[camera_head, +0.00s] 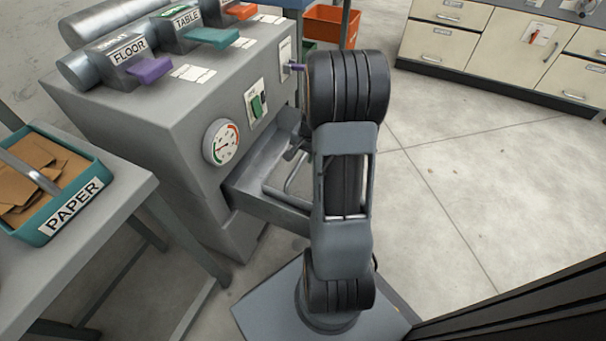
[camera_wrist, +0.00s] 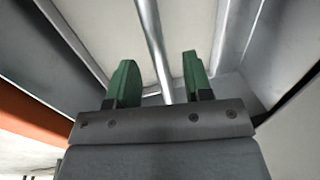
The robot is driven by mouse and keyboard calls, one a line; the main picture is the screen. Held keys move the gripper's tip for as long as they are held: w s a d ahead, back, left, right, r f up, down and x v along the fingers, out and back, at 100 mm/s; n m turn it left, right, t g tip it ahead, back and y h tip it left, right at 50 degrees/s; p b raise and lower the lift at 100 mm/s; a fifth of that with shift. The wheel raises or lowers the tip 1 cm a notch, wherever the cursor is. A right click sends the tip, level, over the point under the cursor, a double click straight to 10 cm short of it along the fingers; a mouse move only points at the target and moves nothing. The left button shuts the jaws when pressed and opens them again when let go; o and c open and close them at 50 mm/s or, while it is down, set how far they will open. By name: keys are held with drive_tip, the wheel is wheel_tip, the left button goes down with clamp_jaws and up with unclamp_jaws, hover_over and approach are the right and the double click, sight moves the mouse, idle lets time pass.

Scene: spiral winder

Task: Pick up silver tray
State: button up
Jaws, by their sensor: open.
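The silver tray (camera_head: 262,205) sits at the front of the grey machine, below the round gauge, partly hidden behind my arm. A bent metal bar (camera_head: 286,178) like a handle rises over it. In the wrist view my gripper (camera_wrist: 158,62) has two green fingers standing apart. A silver bar (camera_wrist: 152,35) runs between them, with a gap on both sides. Pale and grey metal surfaces lie beyond the fingers. In the head view my arm hides most of the gripper.
The grey machine (camera_head: 130,105) carries levers labelled FLOOR and TABLE and a gauge (camera_head: 221,142). A teal PAPER bin (camera_head: 88,205) stands on a bench at left. An orange bin (camera_head: 325,26) is behind. Cabinets (camera_head: 495,45) line the back right; the floor at right is clear.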

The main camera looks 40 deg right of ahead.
drive_tip(key=f+b, duration=0.1)
drive_tip(key=f, duration=0.1)
drive_tip(key=w+f+b, duration=0.1)
drive_tip(key=f+b, duration=0.1)
drive_tip(key=f, duration=0.1)
drive_tip(key=shift+a, duration=0.2)
drive_tip(key=shift+r, duration=0.1)
clamp_jaws()
